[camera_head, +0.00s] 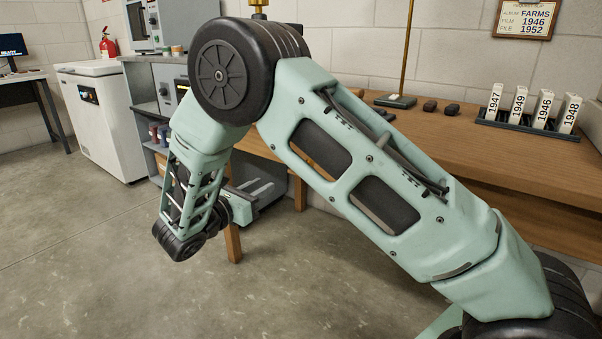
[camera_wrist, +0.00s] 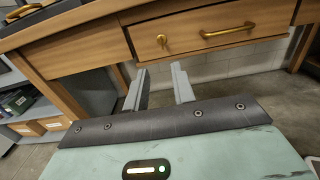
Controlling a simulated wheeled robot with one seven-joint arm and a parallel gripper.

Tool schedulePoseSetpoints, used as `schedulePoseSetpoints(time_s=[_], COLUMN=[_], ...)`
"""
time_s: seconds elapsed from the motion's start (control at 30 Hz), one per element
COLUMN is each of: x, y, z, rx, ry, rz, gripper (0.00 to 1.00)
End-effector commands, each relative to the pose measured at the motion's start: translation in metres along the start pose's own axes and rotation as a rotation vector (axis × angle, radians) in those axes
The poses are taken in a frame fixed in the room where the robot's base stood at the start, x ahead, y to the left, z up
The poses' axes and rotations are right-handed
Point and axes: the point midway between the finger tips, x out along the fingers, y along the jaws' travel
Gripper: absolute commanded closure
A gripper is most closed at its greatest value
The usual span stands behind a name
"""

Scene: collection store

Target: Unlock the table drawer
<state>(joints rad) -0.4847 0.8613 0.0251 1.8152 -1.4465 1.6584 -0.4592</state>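The wooden table (camera_head: 500,165) stands along the wall at the right in the head view. In the wrist view its drawer (camera_wrist: 205,45) looks shut, with a brass pull handle (camera_wrist: 228,30). A small brass piece (camera_wrist: 162,40), which looks like the lock or its key, sits on the drawer front left of the handle. My gripper (camera_wrist: 160,68) is open and empty, its two grey fingers apart. The fingertips lie just below the brass piece in the picture, apart from it. My arm hides much of the table front in the head view.
On the tabletop stand a rack of numbered white holders (camera_head: 530,118), dark small objects (camera_head: 440,106) and a brass-rod stand (camera_head: 396,101). A white chest (camera_head: 100,120) and grey shelving (camera_head: 150,95) stand left. The concrete floor (camera_head: 90,250) is clear at the front left.

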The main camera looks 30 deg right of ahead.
Motion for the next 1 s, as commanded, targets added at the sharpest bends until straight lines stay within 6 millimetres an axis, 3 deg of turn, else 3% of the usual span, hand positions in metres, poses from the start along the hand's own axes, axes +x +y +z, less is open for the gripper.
schedulePoseSetpoints(time_s=[0.7, 1.0], x=[0.140, 0.164], y=[-0.002, -0.001], z=[-0.002, -0.001], rx=[0.003, 0.002], ry=[0.004, 0.004], rz=[-0.006, -0.002], gripper=[0.75, 0.75])
